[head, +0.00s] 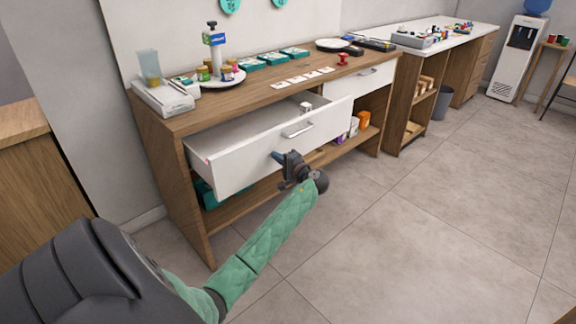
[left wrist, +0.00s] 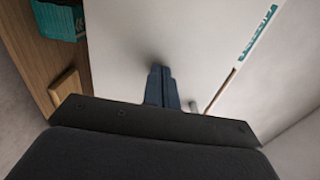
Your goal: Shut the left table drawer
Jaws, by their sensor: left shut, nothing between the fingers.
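The left table drawer (head: 268,150) is pulled out of the wooden table (head: 186,125), with its white front facing me and a metal handle (head: 298,130) on it. A small white item (head: 305,107) lies inside it. My left gripper (head: 277,156) is shut and empty, with its fingertips at or very close to the drawer front, below and left of the handle. In the left wrist view the shut fingers (left wrist: 158,85) point at a white surface; I cannot tell for sure whether they touch it. My right gripper is not in view.
The right drawer (head: 362,79) looks shut. The tabletop holds a scale (head: 163,97), a round tray with bottles (head: 222,80), teal boxes (head: 271,59) and a red stamp (head: 343,59). Lower shelves hold bottles (head: 364,120). The tiled floor (head: 420,220) to the right is clear.

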